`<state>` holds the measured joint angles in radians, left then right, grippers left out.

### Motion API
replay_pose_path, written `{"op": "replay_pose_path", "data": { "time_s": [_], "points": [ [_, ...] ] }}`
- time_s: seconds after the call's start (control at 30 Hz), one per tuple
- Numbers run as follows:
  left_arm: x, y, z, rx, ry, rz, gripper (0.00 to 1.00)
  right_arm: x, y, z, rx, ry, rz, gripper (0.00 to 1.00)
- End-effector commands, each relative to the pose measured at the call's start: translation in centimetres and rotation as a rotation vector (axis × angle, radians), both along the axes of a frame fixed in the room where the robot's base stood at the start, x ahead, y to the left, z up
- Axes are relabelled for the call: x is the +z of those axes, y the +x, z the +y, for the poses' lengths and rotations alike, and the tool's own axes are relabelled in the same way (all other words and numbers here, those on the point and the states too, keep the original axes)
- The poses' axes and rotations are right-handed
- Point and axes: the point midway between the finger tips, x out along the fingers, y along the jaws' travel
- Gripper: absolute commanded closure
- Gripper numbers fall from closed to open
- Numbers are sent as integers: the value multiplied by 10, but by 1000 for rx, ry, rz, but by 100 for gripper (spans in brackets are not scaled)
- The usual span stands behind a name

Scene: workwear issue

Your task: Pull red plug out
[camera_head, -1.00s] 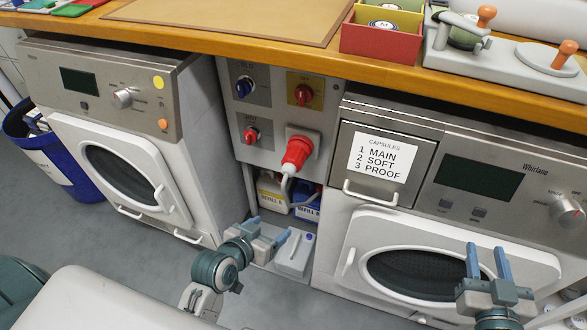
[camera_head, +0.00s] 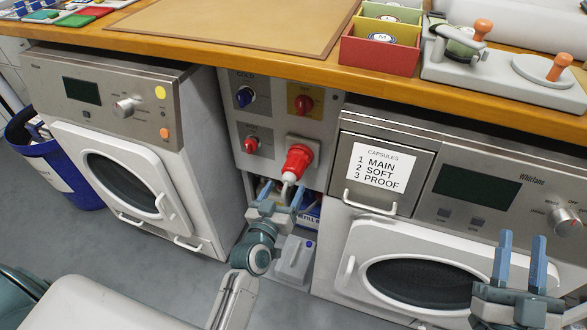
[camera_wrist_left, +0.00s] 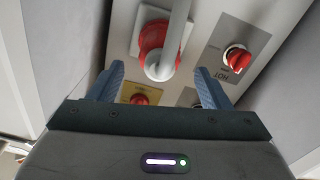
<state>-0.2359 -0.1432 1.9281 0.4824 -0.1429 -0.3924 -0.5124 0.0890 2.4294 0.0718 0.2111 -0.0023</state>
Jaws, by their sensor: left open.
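The red plug (camera_head: 299,158) sits in its socket on the grey panel (camera_head: 271,152) between the two machines, with a pale cable bending down from it. In the left wrist view the red plug (camera_wrist_left: 155,40) is ahead, partly covered by its grey cable (camera_wrist_left: 178,35). My left gripper (camera_head: 282,195) is open and empty just below the plug, fingers pointing up toward it. In the left wrist view its blue fingers (camera_wrist_left: 160,90) stand apart on either side below the plug, not visibly touching it. My right gripper (camera_head: 519,262) is open and empty before the right machine.
The panel also carries a blue knob (camera_head: 244,96), a red knob on a yellow plate (camera_head: 304,104) and a HOT red knob (camera_head: 252,144). Refill containers stand in the recess below. The wooden counter (camera_head: 200,47) overhangs above. Machines flank the panel closely.

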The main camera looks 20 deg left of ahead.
Motion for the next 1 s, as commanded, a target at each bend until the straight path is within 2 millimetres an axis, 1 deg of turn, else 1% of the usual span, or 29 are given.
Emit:
{"op": "replay_pose_path", "data": {
  "time_s": [0.03,0.23,0.4,0.5,0.7,0.97,1.0],
  "points": [
    [2,7,0,-1,2,0,29,-8,2,0,1,5,57,64],
    [2,35,-1,-1,2,1,29,-48,7,1,7,18,287,64],
    [2,57,-2,0,3,1,29,-79,4,2,13,29,457,64],
    [1,68,-2,0,2,2,29,-93,2,3,18,32,530,64],
    [0,78,-2,0,1,2,29,-107,-2,4,22,36,601,64],
    [-1,79,-2,0,1,2,29,-109,-2,5,23,36,608,64],
    [-1,79,-2,0,1,2,32,-109,-2,5,23,36,608,64]
  ]
}}
